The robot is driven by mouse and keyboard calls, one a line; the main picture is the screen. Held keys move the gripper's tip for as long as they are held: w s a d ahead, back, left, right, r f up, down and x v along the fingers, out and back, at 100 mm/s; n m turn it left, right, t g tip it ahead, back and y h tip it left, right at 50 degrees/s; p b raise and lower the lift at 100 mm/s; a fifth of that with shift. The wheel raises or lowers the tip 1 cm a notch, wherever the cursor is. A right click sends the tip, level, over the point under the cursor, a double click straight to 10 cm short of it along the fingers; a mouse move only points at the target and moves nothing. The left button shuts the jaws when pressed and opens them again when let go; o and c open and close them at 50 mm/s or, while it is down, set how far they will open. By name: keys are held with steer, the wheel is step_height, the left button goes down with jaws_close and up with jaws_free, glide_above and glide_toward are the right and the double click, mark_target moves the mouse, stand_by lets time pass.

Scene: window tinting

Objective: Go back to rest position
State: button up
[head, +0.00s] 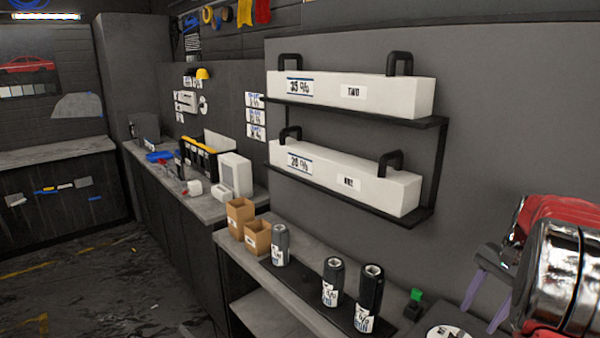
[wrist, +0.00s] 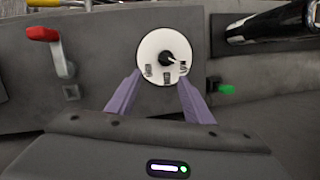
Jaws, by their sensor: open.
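My gripper (head: 478,319) is at the lower right of the head view, its two purple fingers pointing down, spread and with nothing between them. In the wrist view my gripper (wrist: 160,82) is open, with a finger on each side of the lower part of a white round dial (wrist: 158,45). The dial has a black knob and small markings. Its top edge also shows at the bottom of the head view (head: 447,332). Whether the fingers touch the dial cannot be told.
A green switch (head: 413,305) and a red-handled lever (wrist: 42,34) are near the dial. Several dark rolls (head: 368,300) stand upright on the bench beside two cardboard boxes (head: 257,237). Two long white boxes lie on a black wall shelf (head: 425,215). Open floor (head: 75,285) lies left.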

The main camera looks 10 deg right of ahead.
steer(key=s+a+r+n+t+h, duration=0.1)
steer(key=s+a+n, duration=0.2)
steer(key=a, duration=0.9)
steer(key=s+a+r+n+t+h, duration=0.1)
steer(key=s+a+r+n+t, duration=0.1)
steer(key=a+n, duration=0.5)
steer(key=s+a+r+n+t+h, duration=0.1)
steer(key=s+a+n, duration=0.3)
steer(key=a, duration=1.5)
steer(key=shift+s+a+r+n+t, duration=0.15)
steer(key=shift+s+r+n+t, duration=0.15)
steer(key=shift+r+n+t, duration=0.4)
steer(key=shift+c, duration=0.6)
